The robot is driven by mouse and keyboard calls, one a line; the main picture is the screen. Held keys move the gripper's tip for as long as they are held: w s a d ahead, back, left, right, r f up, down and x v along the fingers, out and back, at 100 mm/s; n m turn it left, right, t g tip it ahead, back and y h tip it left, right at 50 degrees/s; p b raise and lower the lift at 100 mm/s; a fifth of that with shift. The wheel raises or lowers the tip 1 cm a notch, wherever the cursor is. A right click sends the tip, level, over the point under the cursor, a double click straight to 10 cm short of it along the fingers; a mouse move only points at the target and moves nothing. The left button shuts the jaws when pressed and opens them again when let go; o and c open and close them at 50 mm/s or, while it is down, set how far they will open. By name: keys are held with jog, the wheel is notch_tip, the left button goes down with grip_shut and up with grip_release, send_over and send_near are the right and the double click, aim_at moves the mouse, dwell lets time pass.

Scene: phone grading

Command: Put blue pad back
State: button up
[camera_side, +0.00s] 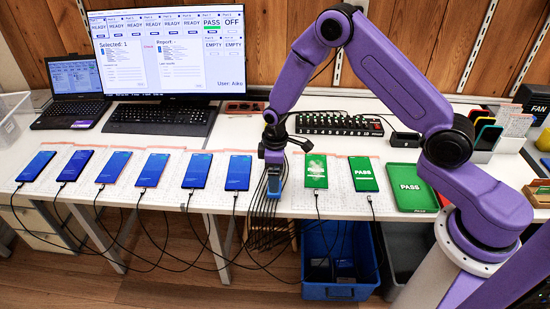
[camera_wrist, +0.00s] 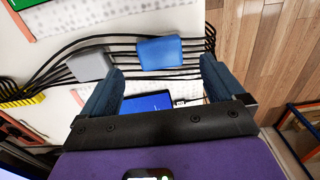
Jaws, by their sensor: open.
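The blue pad (camera_wrist: 160,52) lies across the black cables at the table's front edge. In the side view a small blue patch just under my gripper (camera_side: 274,165) looks like this pad (camera_side: 274,185). In the wrist view my gripper (camera_wrist: 160,70) is open, with one finger on each side. The blue pad is just past the fingertips, nearly centred between them, with no clear contact. A grey pad (camera_wrist: 90,65) sits on the same cables, left of the blue one, close to the left finger.
A blue-screen phone (camera_wrist: 146,103) with a plugged cable shows between the fingers. More blue-screen phones (camera_side: 152,170) line the table to the left. Two green PASS phones (camera_side: 316,171) and a green tray (camera_side: 408,202) are to the right. A blue bin (camera_side: 328,292) stands below.

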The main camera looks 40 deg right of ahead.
notch_tip(320, 180, up, 6)
dwell(0.4)
jog(key=s+a+r+n, duration=0.1)
jog(key=s+r, duration=0.6)
jog(key=s, duration=0.4)
jog(key=s+a+r+n, duration=0.1)
jog(key=s+r, duration=0.7)
jog(key=s, duration=0.4)
jog(key=s+d+r+n, duration=0.1)
jog(key=s+d, duration=0.4)
jog(key=s, duration=0.5)
jog(key=shift+r+n, duration=0.3)
jog(key=shift+r, duration=0.05)
